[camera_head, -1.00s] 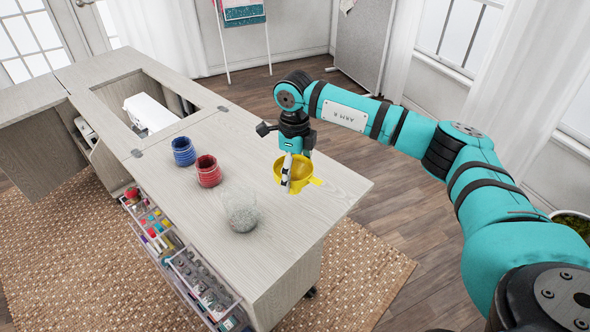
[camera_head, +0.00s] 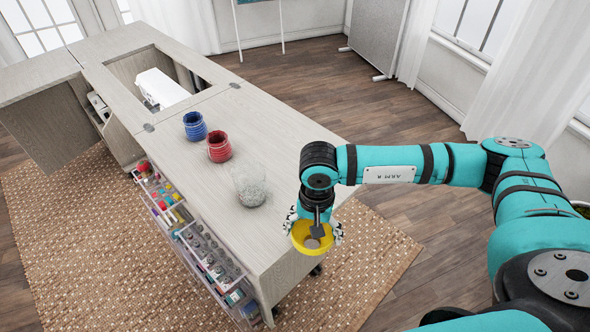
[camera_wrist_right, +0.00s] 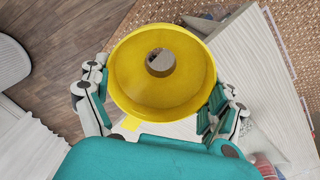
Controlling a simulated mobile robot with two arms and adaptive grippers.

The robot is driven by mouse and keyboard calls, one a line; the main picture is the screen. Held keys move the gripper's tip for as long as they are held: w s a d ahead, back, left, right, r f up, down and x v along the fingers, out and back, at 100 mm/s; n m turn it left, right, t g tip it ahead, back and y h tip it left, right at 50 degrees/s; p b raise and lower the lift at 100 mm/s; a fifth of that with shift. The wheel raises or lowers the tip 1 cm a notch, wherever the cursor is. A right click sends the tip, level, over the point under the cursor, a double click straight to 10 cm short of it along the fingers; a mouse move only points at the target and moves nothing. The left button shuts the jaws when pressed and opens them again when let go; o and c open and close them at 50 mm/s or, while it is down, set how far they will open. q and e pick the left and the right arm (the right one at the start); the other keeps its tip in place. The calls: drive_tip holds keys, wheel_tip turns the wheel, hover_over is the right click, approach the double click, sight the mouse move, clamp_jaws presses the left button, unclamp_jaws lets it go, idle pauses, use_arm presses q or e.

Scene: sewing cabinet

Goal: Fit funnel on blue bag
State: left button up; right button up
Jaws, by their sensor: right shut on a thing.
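My right gripper (camera_head: 314,232) is shut on the yellow funnel (camera_head: 302,243) at the near right end of the cabinet top. In the right wrist view the gripper's fingers (camera_wrist_right: 160,108) grip the funnel (camera_wrist_right: 127,80) from both sides, its wide mouth facing the camera. The funnel is held up, apart from the bags. The blue bag (camera_head: 195,126) stands upright and open on the cabinet top, farther off to the left. My left gripper is not in view.
A red bag (camera_head: 219,147) stands beside the blue one. A clear container with grey contents (camera_head: 250,188) stands nearer the gripper. The cabinet top (camera_head: 215,195) has an opening with a white machine (camera_head: 160,87) farther back. Clear drawers (camera_head: 215,262) hang along the front side.

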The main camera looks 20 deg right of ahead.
drive_tip(key=s+a+f+n, duration=0.3)
drive_tip(key=s+f+n, duration=0.1)
drive_tip(key=s+n, duration=0.3)
drive_tip(key=shift+s+a+n, duration=0.15)
drive_tip(key=shift+a+n, duration=0.15)
drive_tip(key=shift+n, duration=0.6)
drive_tip(key=shift+d, duration=0.1)
